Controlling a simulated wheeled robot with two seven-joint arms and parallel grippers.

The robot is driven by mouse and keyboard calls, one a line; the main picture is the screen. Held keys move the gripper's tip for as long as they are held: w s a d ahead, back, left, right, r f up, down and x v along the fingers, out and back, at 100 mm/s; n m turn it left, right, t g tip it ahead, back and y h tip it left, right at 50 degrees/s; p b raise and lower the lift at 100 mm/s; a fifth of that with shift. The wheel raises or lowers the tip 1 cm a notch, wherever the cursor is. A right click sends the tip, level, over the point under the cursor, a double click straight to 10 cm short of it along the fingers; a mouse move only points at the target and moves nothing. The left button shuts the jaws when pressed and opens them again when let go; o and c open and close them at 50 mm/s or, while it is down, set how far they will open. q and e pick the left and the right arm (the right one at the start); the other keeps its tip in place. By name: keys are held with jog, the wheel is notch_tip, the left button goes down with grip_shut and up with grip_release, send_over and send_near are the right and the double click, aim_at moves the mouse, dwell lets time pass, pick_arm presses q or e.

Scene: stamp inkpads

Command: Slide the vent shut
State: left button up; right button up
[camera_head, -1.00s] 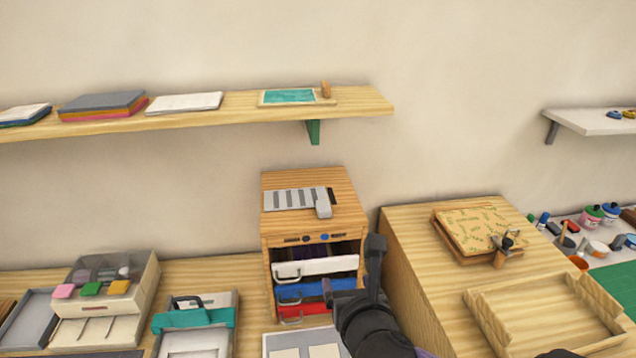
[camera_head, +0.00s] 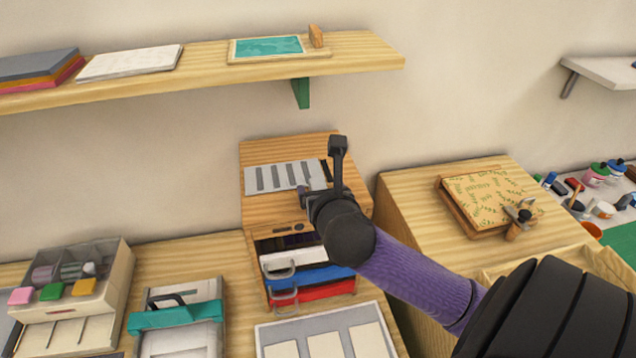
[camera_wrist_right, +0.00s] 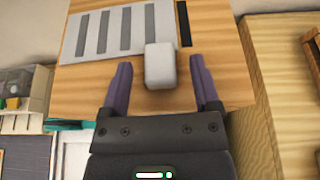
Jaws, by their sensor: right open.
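The vent (camera_head: 284,178) is a pale grey slotted plate on top of the wooden drawer cabinet (camera_head: 262,209). In the right wrist view, the vent plate (camera_wrist_right: 115,33) has several darker grey slots, a black strip at its right end and a light grey knob (camera_wrist_right: 160,66) on its near edge. My right gripper (camera_wrist_right: 162,82) is open, with one finger on each side of the knob and a gap on both sides. In the head view my right gripper (camera_head: 322,172) is above the cabinet top and hides the knob. My left gripper is not in view.
A wooden block (camera_head: 405,225) stands close on the cabinet's right, with a patterned board (camera_head: 490,203) on it. A shelf (camera_head: 365,55) juts from the wall above. A teal-clipped case (camera_head: 176,316) and stamp box (camera_head: 105,290) stand left.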

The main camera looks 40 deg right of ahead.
jog(key=shift+x, duration=0.9)
grip_shut()
dwell(0.8)
